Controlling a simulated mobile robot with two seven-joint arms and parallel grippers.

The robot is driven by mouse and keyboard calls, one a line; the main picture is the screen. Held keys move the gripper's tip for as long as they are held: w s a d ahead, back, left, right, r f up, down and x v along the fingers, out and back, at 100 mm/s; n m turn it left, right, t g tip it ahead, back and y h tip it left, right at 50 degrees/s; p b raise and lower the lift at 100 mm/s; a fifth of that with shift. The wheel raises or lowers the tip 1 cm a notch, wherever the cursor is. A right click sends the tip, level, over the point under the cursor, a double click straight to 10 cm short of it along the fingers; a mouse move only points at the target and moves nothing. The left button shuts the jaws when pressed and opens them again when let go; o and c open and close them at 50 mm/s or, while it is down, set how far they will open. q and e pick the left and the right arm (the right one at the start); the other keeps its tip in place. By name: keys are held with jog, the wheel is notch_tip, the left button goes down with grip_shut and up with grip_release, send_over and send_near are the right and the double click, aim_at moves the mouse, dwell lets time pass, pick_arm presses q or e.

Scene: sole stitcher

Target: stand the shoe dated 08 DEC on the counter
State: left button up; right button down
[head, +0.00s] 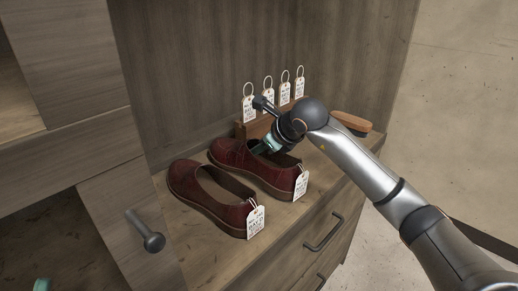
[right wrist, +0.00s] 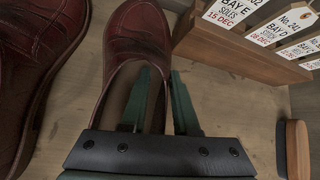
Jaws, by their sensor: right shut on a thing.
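Two dark red shoes with white heel tags are on the wooden counter (head: 283,217). The near shoe (head: 190,187) stands upright; it also shows at the left of the right wrist view (right wrist: 40,70). My right gripper (head: 262,147) is at the far shoe (head: 228,153), shut on its side wall. In the right wrist view one finger is inside the shoe's opening and one outside the wall (right wrist: 160,105). The far shoe looks upright; whether its sole touches the counter I cannot tell. The dates on the heel tags (head: 256,221) (head: 301,185) are too small to read.
Behind the shoes a wooden rack (right wrist: 240,52) holds several tags, one reading 15 DEC. A brush (head: 352,123) lies at the right. A teal tip (head: 42,284), possibly my left gripper, shows bottom left.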

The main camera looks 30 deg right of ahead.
jog(key=shift+w, duration=0.2)
pick_arm(q)
jog(key=shift+f, duration=0.1)
pick_arm(e)
jog(key=shift+f, duration=0.1)
jog(key=c, duration=0.6)
grip_release()
jog(key=shift+f, duration=0.1)
jog(key=shift+c, duration=0.2)
pick_arm(q)
jog(key=shift+d, duration=0.1)
pick_arm(e)
jog(key=shift+s+r, duration=0.3)
jog(key=shift+r, duration=0.1)
jog(key=p+v, duration=0.1)
jog(key=v, duration=0.4)
jog(key=shift+s+d+r, duration=0.1)
jog(key=shift+s, duration=0.05)
jog(key=shift+s+r, duration=0.4)
jog(key=shift+s, duration=0.05)
pick_arm(q)
jog(key=shift+w+a+n+y, duration=0.2)
jog(key=shift+w+n+y, duration=0.2)
jog(key=shift+y, duration=0.1)
